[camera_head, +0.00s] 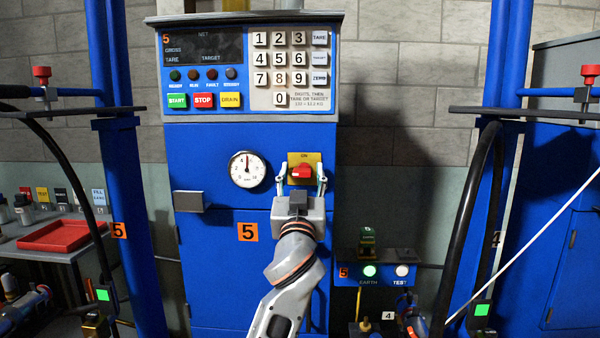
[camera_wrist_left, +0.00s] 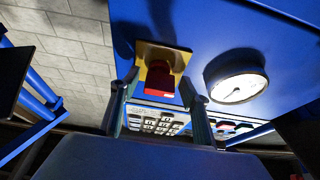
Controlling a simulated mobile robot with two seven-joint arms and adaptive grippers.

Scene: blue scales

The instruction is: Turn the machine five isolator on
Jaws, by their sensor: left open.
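The machine five isolator is a red knob (camera_head: 302,171) on a yellow plate (camera_head: 313,158) with "ON" at its top, on the blue cabinet marked 5. The red knob also shows in the left wrist view (camera_wrist_left: 160,78), in front of its yellow plate (camera_wrist_left: 170,53). The knob looks wider than tall in the head view; its exact angle is hard to tell. My left gripper (camera_head: 302,178) is open, with one finger at each side of the knob. I cannot tell whether either finger touches it. My right gripper is not in view.
A round dial (camera_head: 246,169) sits just left of the isolator. Above is a keypad panel (camera_head: 290,68) with a dark display (camera_head: 203,47). A small earth/test box (camera_head: 375,272) stands lower right. Blue posts flank the cabinet. A red tray (camera_head: 66,235) lies on the left table.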

